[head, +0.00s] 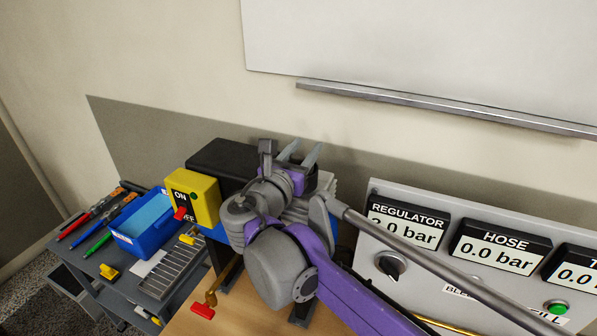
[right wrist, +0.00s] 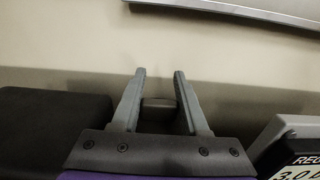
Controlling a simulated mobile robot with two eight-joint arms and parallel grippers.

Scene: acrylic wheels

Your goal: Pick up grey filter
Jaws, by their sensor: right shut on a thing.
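My right gripper (head: 301,156) reaches over the machine at the back of the bench in the head view, its two grey fingers pointing up toward the wall. In the right wrist view the fingers of this gripper (right wrist: 160,78) stand on either side of a small grey piece, the grey filter (right wrist: 158,112). The jaws are shut on it, low between the fingers. My left gripper is not in view.
A black box (head: 222,160) and a yellow ON/OFF switch box (head: 190,197) stand left of the gripper. A gauge panel (head: 420,272) stands to the right. A blue bin (head: 128,240) and tools lie on a cart at left. The wall is close behind.

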